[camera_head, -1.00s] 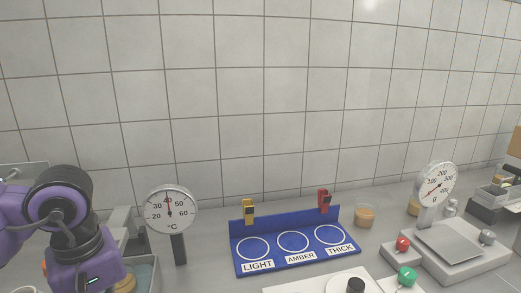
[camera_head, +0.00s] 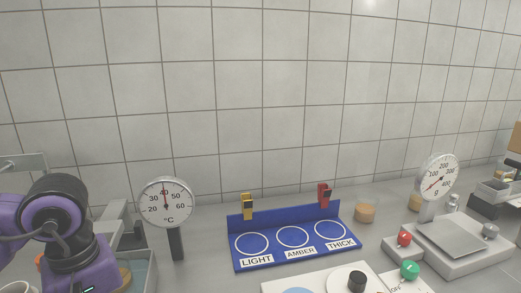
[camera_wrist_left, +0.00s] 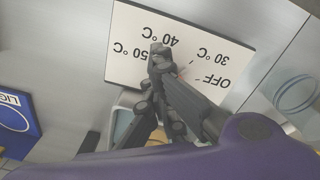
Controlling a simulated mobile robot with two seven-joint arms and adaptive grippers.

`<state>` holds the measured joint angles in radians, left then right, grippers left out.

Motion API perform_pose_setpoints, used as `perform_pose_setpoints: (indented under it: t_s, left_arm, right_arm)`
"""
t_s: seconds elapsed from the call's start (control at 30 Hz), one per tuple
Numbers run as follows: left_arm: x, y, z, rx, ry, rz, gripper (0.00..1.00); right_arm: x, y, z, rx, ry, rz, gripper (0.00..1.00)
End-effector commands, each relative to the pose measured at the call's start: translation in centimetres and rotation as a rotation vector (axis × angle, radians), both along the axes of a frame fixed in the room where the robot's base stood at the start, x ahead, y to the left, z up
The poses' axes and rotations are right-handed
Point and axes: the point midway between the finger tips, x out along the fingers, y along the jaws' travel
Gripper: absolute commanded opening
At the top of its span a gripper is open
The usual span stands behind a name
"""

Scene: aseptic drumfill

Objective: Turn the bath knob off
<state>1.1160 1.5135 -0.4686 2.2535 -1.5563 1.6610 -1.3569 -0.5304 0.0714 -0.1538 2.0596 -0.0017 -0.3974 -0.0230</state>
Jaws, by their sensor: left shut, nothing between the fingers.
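The bath's white dial plate (camera_wrist_left: 220,58) carries OFF, 30, 40 and 50 °C and appears upside down in the left wrist view. My left gripper (camera_wrist_left: 158,55) is shut and empty, its fingertips over the middle of this plate. The knob cannot be made out; the fingers cover the middle, and only a small reddish mark shows beside them. In the head view, my left arm is at the lower left, its gripper below the frame. A round °C gauge (camera_head: 153,216) stands beside the bath basin (camera_head: 151,275), its needle near 40. My right gripper is not in view.
A blue rack (camera_head: 287,258) marked LIGHT, AMBER and THICK holds a yellow clip (camera_head: 248,207) and a red clip (camera_head: 324,195). A scale (camera_head: 452,238) with a dial stands at right, near red (camera_head: 404,239) and green (camera_head: 409,270) knobs. A tiled wall closes the back.

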Motion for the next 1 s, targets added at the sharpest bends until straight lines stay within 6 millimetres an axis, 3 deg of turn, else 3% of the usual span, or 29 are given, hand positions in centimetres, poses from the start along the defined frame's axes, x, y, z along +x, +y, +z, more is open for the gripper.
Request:
perform_pose_setpoints:
  t_s: [0.03, 0.5, 1.0]
  left_arm:
    - [-0.3, -0.1, -0.9, -0.006, 0.016, -0.002, 0.00]
    - [-0.1, 0.3, -0.9, -0.004, 0.013, 0.001, 0.00]
    - [-1.2, 1.3, -0.9, 0.002, 0.016, 0.003, 0.00]
  right_arm:
    - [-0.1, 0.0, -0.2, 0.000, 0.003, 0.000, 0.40]
    - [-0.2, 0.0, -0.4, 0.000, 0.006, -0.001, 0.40]
    - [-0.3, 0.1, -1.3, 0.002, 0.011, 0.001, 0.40]
